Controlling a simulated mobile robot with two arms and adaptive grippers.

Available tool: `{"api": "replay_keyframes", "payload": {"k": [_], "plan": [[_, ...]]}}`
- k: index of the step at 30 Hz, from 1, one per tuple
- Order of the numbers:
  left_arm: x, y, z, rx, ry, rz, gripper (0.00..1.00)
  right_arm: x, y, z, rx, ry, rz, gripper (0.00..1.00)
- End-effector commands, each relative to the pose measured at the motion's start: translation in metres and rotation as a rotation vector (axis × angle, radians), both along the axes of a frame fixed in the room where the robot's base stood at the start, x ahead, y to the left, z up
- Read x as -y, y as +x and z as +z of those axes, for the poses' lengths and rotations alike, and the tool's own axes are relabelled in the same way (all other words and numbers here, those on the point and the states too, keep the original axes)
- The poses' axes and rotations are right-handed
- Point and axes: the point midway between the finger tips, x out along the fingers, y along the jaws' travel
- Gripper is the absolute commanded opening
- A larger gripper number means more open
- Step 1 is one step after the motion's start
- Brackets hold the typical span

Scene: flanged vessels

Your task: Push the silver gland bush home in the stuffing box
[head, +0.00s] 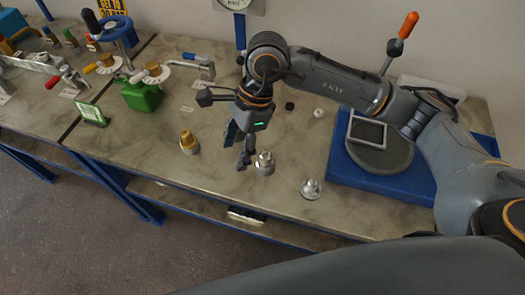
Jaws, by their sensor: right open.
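Two small silver flanged fittings stand on the bench: one (264,163) just right of my right gripper, another (311,189) farther right and nearer the front edge. A brass-coloured flanged fitting (188,142) stands to the left. The pieces are too small to tell which silver part is the gland bush and which the stuffing box, or how deep any bush sits. My right gripper (238,149) points down, open and empty, between the brass fitting and the middle silver one. It looks close to the middle silver one; I cannot tell whether they touch. My left gripper is out of view.
A blue mat (347,166) with a round grey plate (380,154) lies at the right. The bench front around the fittings is clear.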

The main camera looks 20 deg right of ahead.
Motion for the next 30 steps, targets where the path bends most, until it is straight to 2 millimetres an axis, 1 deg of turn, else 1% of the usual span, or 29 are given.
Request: {"api": "replay_keyframes", "payload": {"k": [1, 3, 6, 8, 11, 18, 21, 26, 30], "plan": [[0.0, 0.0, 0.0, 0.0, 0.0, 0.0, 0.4, 0.023, 0.012, 0.001, 0.038, -0.099, 0.004, 0.56], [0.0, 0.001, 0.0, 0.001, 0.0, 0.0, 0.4, 0.049, 0.023, 0.002, 0.072, -0.212, 0.006, 0.56], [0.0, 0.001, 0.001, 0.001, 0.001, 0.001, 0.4, 0.071, 0.031, 0.005, 0.096, -0.308, 0.004, 0.56], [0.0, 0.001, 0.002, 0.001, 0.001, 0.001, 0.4, 0.078, 0.033, 0.003, 0.101, -0.337, 0.003, 0.56], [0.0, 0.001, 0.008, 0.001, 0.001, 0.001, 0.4, 0.081, 0.033, -0.009, 0.1, -0.35, 0.003, 0.56], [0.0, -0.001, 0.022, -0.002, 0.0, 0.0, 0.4, 0.08, 0.032, -0.056, 0.098, -0.347, 0.003, 0.56], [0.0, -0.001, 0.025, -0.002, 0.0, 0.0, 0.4, 0.08, 0.033, -0.07, 0.1, -0.345, 0.003, 0.56], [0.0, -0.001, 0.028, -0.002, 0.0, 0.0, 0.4, 0.08, 0.033, -0.08, 0.102, -0.344, 0.003, 0.56], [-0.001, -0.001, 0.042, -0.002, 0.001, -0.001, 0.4, 0.081, 0.033, -0.093, 0.097, -0.346, 0.003, 0.56]]}}
